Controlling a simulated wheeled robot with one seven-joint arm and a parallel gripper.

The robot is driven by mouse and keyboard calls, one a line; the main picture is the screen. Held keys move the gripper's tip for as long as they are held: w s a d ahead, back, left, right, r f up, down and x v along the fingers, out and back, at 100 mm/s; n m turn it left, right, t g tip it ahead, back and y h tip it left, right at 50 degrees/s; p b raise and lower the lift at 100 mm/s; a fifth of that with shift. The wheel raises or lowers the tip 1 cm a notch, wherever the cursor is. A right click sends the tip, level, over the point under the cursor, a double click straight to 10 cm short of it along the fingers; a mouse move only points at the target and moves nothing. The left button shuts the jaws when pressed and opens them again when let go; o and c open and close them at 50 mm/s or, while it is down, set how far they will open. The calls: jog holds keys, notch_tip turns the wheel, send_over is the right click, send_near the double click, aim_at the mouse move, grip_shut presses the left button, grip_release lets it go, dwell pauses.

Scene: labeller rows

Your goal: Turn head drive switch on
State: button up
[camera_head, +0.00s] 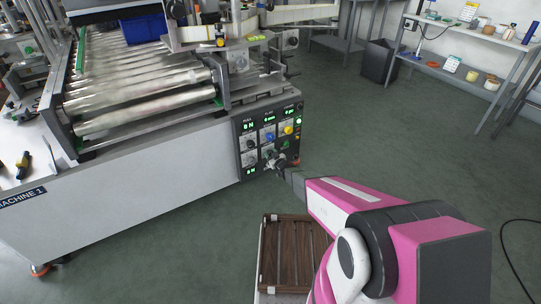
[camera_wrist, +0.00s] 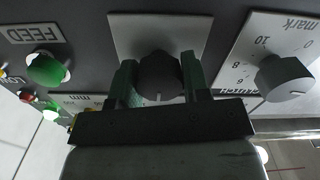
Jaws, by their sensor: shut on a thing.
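The control panel (camera_head: 243,160) is on the near right end of the machine, with lit green displays, knobs and buttons. My gripper (camera_wrist: 160,80) is at the panel's lower part, shut on a black rotary knob (camera_wrist: 158,70) with a finger on each side. The knob sits on a pale square plate (camera_wrist: 124,32) and has a white pointer line, which shows at its lower edge in the upside-down wrist view. No label can be read on its plate, so I cannot tell that it is the head drive switch. My gripper also shows in the head view (camera_head: 283,165), small.
In the wrist view, a grey dial (camera_wrist: 284,76) marked with numbers is close on the right. A green button (camera_wrist: 47,69) by a FEED label and a red button (camera_wrist: 26,96) are left. A brown slatted crate (camera_head: 293,219) is below my arm. Grey floor is open to the right.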

jog(key=m, duration=0.4)
jog(key=shift+m, duration=2.1)
jog(key=o, duration=0.9)
jog(key=shift+o, duration=0.2)
jog(key=shift+d, duration=0.1)
jog(key=v, duration=1)
jog(key=shift+s+d, duration=0.25)
jog(key=shift+s, duration=0.1)
